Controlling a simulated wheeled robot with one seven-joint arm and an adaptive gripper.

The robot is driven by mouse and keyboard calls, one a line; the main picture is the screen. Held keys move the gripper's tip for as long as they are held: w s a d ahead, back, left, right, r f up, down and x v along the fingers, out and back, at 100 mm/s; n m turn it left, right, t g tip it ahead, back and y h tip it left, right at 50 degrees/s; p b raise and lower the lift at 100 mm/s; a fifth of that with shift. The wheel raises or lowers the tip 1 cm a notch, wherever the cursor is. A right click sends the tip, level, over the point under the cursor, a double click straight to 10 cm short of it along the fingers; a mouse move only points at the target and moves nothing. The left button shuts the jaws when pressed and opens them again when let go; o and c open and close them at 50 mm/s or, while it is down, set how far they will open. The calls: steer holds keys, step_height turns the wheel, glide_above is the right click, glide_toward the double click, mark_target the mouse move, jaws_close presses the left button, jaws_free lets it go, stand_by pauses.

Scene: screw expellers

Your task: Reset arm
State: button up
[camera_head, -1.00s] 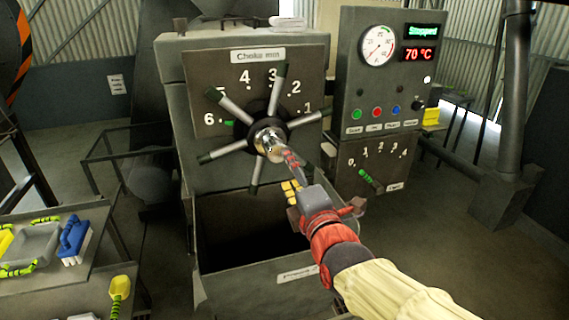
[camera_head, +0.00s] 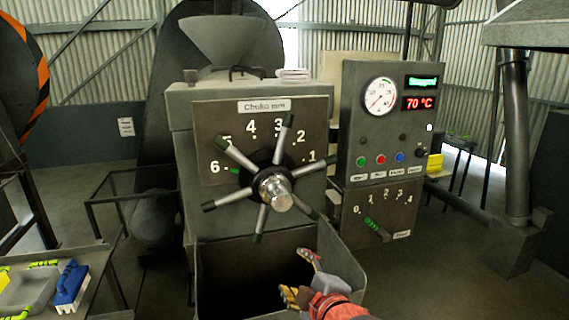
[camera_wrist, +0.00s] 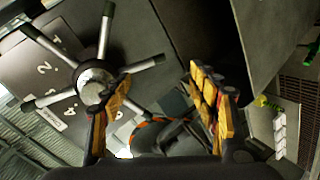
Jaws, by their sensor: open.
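My gripper (camera_head: 303,278) is low in the head view, in front of the open bin below the choke wheel. Its fingers are apart with nothing between them. In the wrist view the two yellow-padded fingers (camera_wrist: 160,112) are spread wide. The choke wheel (camera_head: 272,188), with a silver hub and several black-tipped spokes, is above and left of my gripper, apart from it. It also shows in the wrist view (camera_wrist: 92,84), beyond the left finger. Most of my arm is outside the head view.
The control panel (camera_head: 386,130) reads 70 °C; its green status text is blurred. Below it is a green-handled lever (camera_head: 376,228). The bin (camera_head: 212,290) opens under the wheel. At left, a table (camera_head: 85,300) holds a blue brush (camera_head: 70,286).

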steer(key=s+d+f+m+g+h, duration=0.1)
steer(key=s+d+f+m+g, duration=0.25)
steer(key=s+m, duration=0.3)
steer(key=s+d+f+m+g+h, duration=0.25)
steer(key=s+d+f+m, duration=0.25)
steer(key=s, duration=0.3)
steer(key=s+d+r+m+g, duration=0.1)
steer(key=s+d+r+m, duration=0.2)
steer(key=s+d, duration=0.4)
steer(key=shift+s+m+h+p, duration=0.35)
steer(key=shift+m+p, duration=0.05)
steer(key=shift+m, duration=0.45)
